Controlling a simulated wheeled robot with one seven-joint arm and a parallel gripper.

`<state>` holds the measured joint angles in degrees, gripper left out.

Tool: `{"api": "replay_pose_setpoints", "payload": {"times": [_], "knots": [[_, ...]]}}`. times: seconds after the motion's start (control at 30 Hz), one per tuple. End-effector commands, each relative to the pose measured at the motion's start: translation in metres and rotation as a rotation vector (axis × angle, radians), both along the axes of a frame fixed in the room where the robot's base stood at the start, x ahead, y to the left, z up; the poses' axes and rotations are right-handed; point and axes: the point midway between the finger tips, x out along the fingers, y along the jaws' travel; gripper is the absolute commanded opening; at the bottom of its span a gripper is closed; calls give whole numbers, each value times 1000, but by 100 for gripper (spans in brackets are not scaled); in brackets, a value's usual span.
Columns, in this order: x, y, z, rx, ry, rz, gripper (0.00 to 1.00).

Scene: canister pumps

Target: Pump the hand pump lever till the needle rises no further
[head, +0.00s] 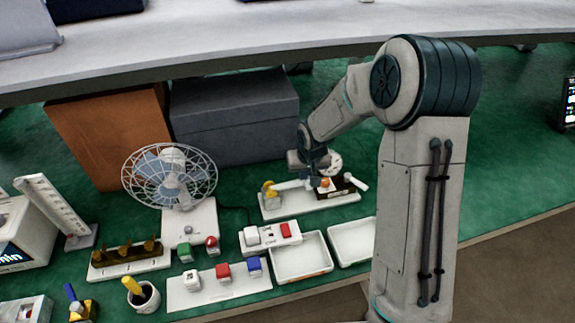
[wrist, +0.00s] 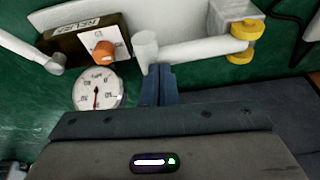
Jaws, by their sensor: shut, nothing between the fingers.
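The hand pump stands on a white base plate (head: 305,204) in the head view. In the wrist view its white lever (wrist: 195,50) runs from a yellow pivot (wrist: 243,38) to a round white end knob (wrist: 146,48). My gripper (wrist: 160,72) is shut and empty, its fingertips right beside the lever near that knob; I cannot tell if they touch. The round white gauge (wrist: 99,88) has a thin needle near the dial's middle line; its reading is too small to tell. In the head view my gripper (head: 315,168) partly hides the pump and gauge (head: 333,163).
An orange knob (wrist: 104,50) sits by a "RELIEF" label on a dark block (wrist: 72,42), with a white handle (wrist: 30,48) beside it. A fan (head: 170,178), grey box (head: 235,115), switch box (head: 270,236) and white trays (head: 300,277) surround the pump. A shelf edge (head: 220,68) hangs above.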

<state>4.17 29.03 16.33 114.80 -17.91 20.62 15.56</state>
Motion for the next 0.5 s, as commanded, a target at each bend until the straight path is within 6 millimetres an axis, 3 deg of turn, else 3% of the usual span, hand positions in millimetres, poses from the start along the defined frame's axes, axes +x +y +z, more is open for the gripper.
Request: {"api": "replay_pose_setpoints", "payload": {"times": [0.5], "knots": [[0, 0, 6, 0, -1, -1, 0]]}}
